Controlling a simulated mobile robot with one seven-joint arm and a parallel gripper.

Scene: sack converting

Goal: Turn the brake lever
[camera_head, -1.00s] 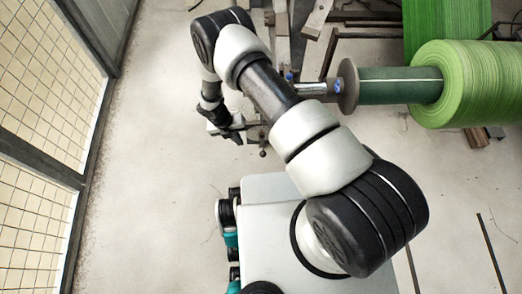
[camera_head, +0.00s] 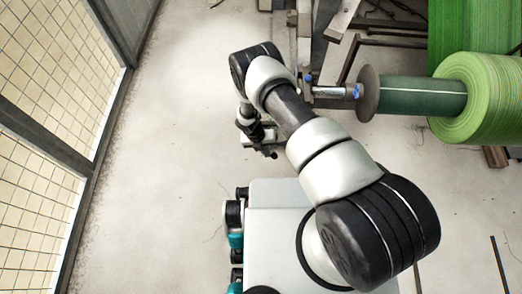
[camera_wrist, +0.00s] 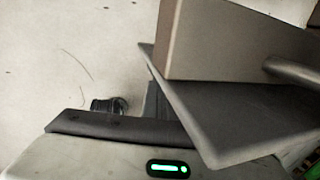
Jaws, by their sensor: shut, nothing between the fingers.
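My gripper (camera_head: 273,154) shows small and dark in the head view, at the end of my bent arm and pointing down. It is left of and below the shaft end of the roll stand and looks shut and empty. I cannot pick out the brake lever in the head view; my arm covers part of the stand there. In the wrist view a brown block (camera_wrist: 215,45) and a tilted dark grey plate (camera_wrist: 235,115) are close to the camera. A metal rod (camera_wrist: 291,72) lies against the block; I cannot tell whether it belongs to the lever.
A large green roll (camera_head: 480,97) sits on a dark green core (camera_head: 420,97) with a round flange (camera_head: 369,94). Steel stand frames (camera_head: 303,35) fill the top. A mesh fence (camera_head: 45,130) runs along the left. The floor (camera_head: 170,130) between fence and arm is clear.

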